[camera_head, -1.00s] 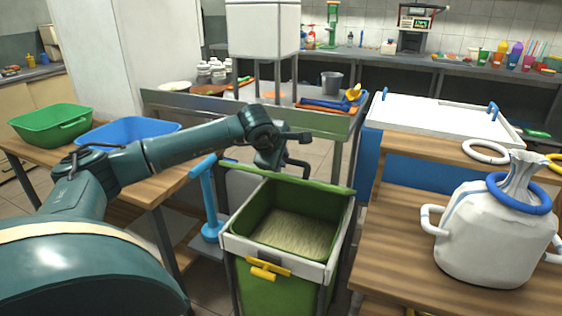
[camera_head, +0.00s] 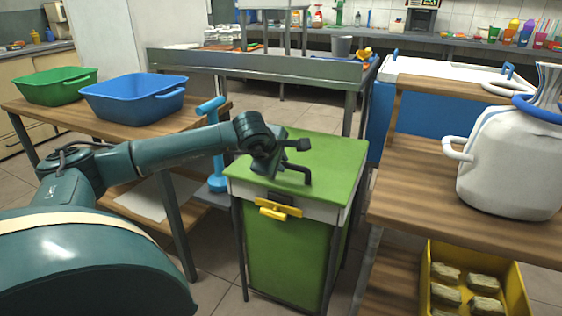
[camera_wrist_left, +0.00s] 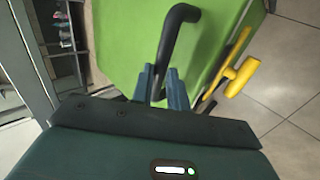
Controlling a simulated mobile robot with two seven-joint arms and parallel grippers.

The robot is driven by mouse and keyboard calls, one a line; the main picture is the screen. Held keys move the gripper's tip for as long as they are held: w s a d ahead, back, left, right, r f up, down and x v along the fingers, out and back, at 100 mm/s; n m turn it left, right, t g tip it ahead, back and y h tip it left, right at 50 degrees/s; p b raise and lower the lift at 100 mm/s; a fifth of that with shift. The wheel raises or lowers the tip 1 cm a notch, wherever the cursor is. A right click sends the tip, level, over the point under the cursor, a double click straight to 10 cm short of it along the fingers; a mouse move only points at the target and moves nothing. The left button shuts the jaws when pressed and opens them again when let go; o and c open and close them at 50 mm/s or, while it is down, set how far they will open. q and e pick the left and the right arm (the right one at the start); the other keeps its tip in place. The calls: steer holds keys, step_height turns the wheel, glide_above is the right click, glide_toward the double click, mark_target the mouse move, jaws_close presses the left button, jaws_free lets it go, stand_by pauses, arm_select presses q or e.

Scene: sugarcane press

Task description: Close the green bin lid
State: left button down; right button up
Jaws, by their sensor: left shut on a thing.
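The green bin (camera_head: 290,258) stands upright between two wooden shelf units. Its green lid (camera_head: 333,158) lies flat across the top and hides the inside. A black handle (camera_head: 297,170) rises from the lid, and a yellow latch (camera_head: 278,209) sits on the bin's front. My left gripper (camera_head: 286,166) is over the lid's front left part. In the left wrist view the blue-grey fingers of the gripper (camera_wrist_left: 161,84) are shut on the black handle (camera_wrist_left: 177,32). The lid (camera_wrist_left: 130,40) and yellow latch (camera_wrist_left: 240,75) show there too. My right gripper is out of view.
A blue tub (camera_head: 135,98) and a green tub (camera_head: 55,86) stand on the left table. A blue upright tool (camera_head: 217,180) stands left of the bin.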

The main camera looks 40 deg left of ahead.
arm_select(q)
steer(key=shift+s+d+f, duration=0.15)
steer(key=shift+s+f, duration=0.05)
steer(key=shift+f, duration=0.45)
steer(key=shift+s+d+f, duration=0.1)
steer(key=shift+s+f, duration=0.1)
steer(key=shift+f, duration=0.45)
steer(key=c, duration=1.4)
jaws_free()
steer(key=shift+w+f+g, duration=0.1)
steer(key=shift+f+g, duration=0.05)
steer(key=shift+g, duration=0.15)
steer(key=shift+o, duration=0.2)
steer(key=p+v, duration=0.2)
steer(key=v, duration=1.1)
steer(key=shift+a+r, duration=0.25)
steer(key=shift+r, duration=0.3)
